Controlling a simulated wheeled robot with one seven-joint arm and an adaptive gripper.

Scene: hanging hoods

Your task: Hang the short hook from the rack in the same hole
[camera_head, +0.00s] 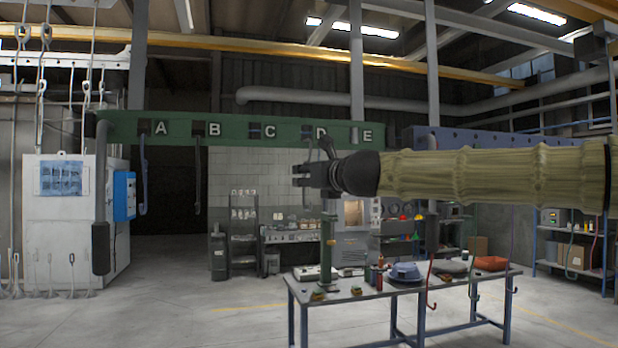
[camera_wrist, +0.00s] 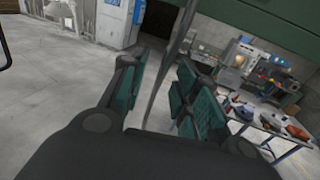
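The green rack (camera_head: 175,119) is a beam marked A to E, high across the head view. Its underside (camera_wrist: 268,15) shows at the top of the wrist view. A long blue-grey hook (camera_head: 143,182) hangs below A. A thinner grey hook (camera_head: 197,175) hangs near B. My gripper (camera_head: 297,176) is to the right of both hooks in the head view, below C and D. In the wrist view its green-padded fingers (camera_wrist: 160,92) are apart. A thin grey rod (camera_wrist: 172,70) runs slantwise through the gap between them, with room beside it. I cannot tell whether it touches a finger.
A blue-legged table (camera_head: 340,297) with tools and a red item (camera_head: 491,263) stands below my arm. A second, blue rack (camera_head: 480,140) is at the right. A white cabinet (camera_head: 60,225) stands at the left. The floor at left centre is clear.

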